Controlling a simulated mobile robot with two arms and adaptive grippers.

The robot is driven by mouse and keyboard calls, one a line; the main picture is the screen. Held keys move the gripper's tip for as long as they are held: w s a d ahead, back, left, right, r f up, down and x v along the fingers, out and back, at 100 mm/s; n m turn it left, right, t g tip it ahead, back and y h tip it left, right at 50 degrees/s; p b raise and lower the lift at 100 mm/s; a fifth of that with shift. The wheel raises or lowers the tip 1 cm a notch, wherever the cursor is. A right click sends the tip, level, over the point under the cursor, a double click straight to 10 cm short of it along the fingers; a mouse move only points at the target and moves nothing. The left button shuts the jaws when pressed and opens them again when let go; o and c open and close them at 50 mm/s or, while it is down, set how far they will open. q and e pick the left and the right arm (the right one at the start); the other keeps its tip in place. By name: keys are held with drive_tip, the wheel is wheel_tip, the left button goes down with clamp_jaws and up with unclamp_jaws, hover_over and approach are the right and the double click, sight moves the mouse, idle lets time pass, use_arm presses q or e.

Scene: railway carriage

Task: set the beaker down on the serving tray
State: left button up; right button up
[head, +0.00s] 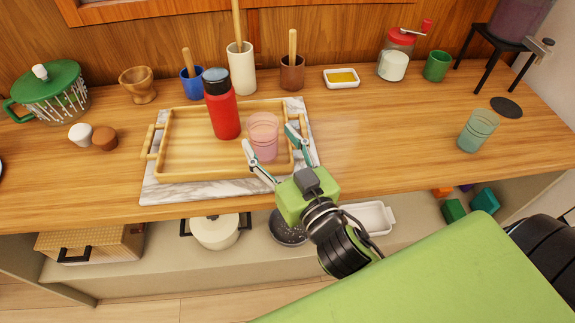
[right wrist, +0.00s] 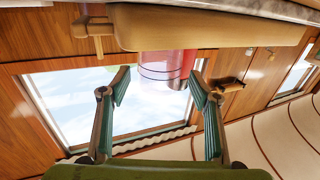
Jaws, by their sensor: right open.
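A pink translucent beaker (head: 263,137) stands upright on the right part of the wooden serving tray (head: 190,174). My right gripper (head: 268,138) is open, with one finger on each side of the pink beaker. In the right wrist view the beaker (right wrist: 160,68) shows at the fingertips, between the spread fingers, against the tray's edge (right wrist: 200,32). Whether a finger touches it I cannot tell. A red flask (head: 224,110) with a dark cap stands on the tray left of the beaker. My left gripper is not in view.
The tray lies on a marble slab (head: 165,192). Behind it stand a blue cup (head: 192,84), a tall cream holder (head: 241,72) and a brown mortar (head: 292,74). A teal beaker (head: 477,132) stands far right. The counter between it and the tray is clear.

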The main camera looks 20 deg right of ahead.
drive_tip(key=s, duration=0.5)
drive_tip(key=shift+s+d, duration=0.35)
drive_tip(key=shift+s, duration=1.1)
